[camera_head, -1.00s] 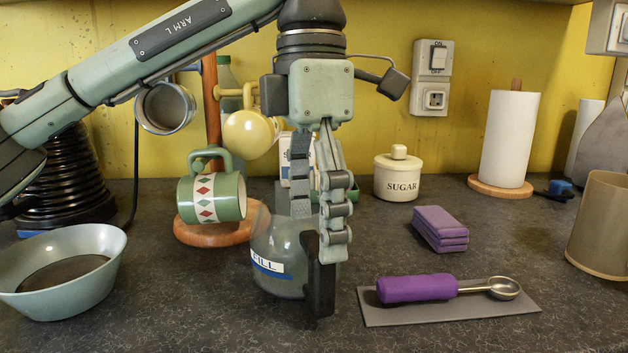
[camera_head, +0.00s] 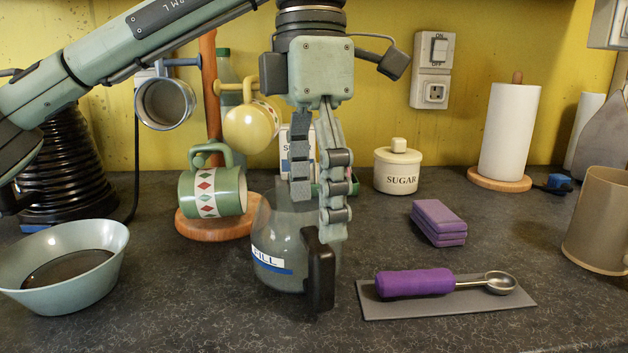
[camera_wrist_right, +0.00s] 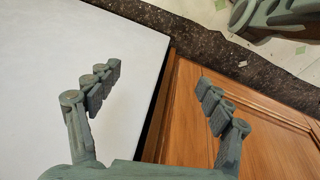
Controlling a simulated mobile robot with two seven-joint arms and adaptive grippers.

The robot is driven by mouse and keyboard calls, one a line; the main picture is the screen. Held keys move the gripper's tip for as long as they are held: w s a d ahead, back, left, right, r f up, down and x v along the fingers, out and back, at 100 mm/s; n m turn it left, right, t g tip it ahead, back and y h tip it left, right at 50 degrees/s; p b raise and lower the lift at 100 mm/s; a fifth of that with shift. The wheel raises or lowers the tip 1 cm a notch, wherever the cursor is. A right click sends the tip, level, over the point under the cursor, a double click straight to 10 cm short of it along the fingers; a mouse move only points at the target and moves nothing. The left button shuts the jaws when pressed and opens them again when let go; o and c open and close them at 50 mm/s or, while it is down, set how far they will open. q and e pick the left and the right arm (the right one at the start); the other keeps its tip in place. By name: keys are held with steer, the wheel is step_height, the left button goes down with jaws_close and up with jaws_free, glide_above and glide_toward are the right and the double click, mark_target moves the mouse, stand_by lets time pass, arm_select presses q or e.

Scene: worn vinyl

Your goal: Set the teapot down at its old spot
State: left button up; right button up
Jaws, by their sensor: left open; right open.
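The teapot, a clear glass pot (camera_head: 275,240) with a "FILL" label, a blue line and a black handle (camera_head: 320,270), stands upright on the dark worktop in the head view. My left gripper (camera_head: 317,212) points down just above the handle, its fingers apart and hiding part of the pot's right side. I cannot tell whether a fingertip still touches the handle. My right gripper (camera_wrist_right: 155,100) is open and empty in the right wrist view, away from the pot.
A mug tree (camera_head: 210,130) with a green mug (camera_head: 192,197) stands close behind the pot. A grey bowl (camera_head: 70,225) is at left; a purple-handled scoop (camera_head: 415,283) lies on a grey mat (camera_head: 450,306) at right. Purple sponges (camera_head: 438,222) and a sugar jar (camera_head: 397,172) are further back.

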arm_select(q)
steer(key=shift+r, duration=0.3)
arm_select(e)
steer(key=shift+s+d+f, duration=0.1)
steer(key=shift+f, duration=0.35)
arm_select(q)
steer(key=shift+r+p, duration=0.3)
steer(key=shift+p, duration=0.05)
arm_select(e)
steer(key=shift+d+f, duration=0.1)
steer(key=shift+d, duration=0.15)
arm_select(q)
steer(key=shift+r, duration=0.1)
steer(key=shift+w, duration=0.1)
arm_select(e)
steer(key=shift+s+d+f, duration=0.15)
steer(key=shift+s+f, duration=0.05)
steer(key=shift+f, duration=0.55)
